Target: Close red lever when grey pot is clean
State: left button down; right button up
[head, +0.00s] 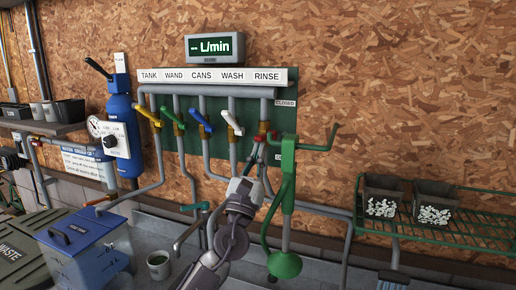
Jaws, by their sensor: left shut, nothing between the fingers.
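The red lever (264,134) is at the right end of the valve row, below the RINSE label. It is partly hidden, and I cannot tell how far it is turned. My left gripper (257,154) is shut and empty, with its tips just below the red lever. I cannot tell whether they touch it. A small grey pot (159,267) with a light rim stands on the surface at the lower left, and its inside looks dark. I cannot tell whether it is clean. My right gripper is not in view.
Yellow (147,115), green, blue and white levers sit left of the red one. A green hand pump (288,190) stands close to the right. A blue lidded box (85,240) stands at left. A green rack (450,229) holds two dark bins at right.

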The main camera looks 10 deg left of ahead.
aim_at(259, 135)
pick_arm(q)
jog(key=r, duration=0.1)
jog(key=r+p, duration=0.1)
jog(key=r, duration=0.1)
jog(key=shift+w+a, duration=0.1)
jog(key=shift+w, duration=0.2)
jog(key=shift+r+p, duration=0.45)
jog(key=shift+r, duration=0.1)
jog(key=shift+w+r, duration=0.25)
jog(key=shift+r, duration=0.3)
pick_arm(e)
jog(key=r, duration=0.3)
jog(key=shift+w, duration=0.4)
pick_arm(q)
jog(key=shift+r, duration=0.25)
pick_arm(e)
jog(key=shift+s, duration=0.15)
